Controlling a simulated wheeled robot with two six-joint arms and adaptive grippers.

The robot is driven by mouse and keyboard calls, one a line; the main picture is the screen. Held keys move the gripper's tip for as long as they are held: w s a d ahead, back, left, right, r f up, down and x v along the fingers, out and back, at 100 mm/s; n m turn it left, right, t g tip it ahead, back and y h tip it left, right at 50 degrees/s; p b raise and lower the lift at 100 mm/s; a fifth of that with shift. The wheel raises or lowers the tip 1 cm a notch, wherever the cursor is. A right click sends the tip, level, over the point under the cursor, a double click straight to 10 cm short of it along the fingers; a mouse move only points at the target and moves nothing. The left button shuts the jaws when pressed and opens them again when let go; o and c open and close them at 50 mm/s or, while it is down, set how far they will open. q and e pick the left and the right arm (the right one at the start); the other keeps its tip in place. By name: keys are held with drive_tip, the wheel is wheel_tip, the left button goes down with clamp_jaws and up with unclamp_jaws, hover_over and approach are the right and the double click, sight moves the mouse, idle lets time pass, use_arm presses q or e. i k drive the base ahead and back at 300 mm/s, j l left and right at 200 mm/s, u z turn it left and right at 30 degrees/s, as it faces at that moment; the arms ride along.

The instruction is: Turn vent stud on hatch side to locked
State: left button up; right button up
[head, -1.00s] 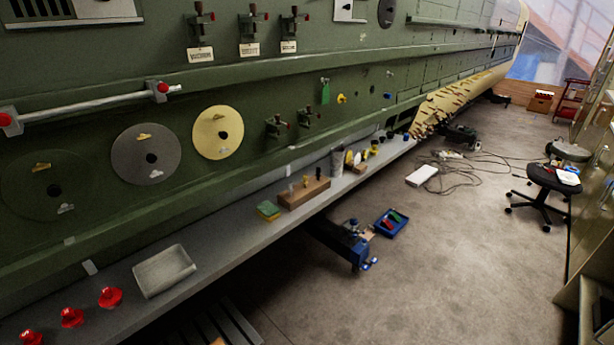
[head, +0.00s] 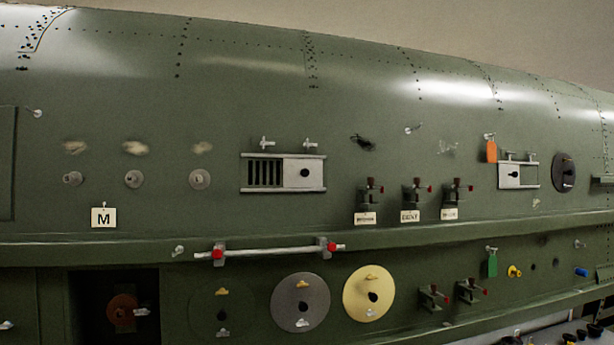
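A left vent panel (head: 304,174) with a slotted grille (head: 264,173) is on the green fuselage wall in the head view. Two small light studs sit just above it, a left stud (head: 267,143) and a right stud (head: 310,143). Another vent panel (head: 518,175) is farther right, with small studs (head: 521,156) at its top edge and an orange tag (head: 491,152) beside it. Which stud is on the hatch side, and whether any is locked, I cannot tell. Neither gripper is in view.
A rail with red ends (head: 275,251) runs below the left vent. A grey disc (head: 300,303) and a yellow disc (head: 369,293) are lower. A dark square opening (head: 90,300) is at lower left. Several clamps (head: 411,194) stand out from the wall.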

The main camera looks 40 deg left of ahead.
sight(263, 143)
drive_tip(key=u, duration=1.3)
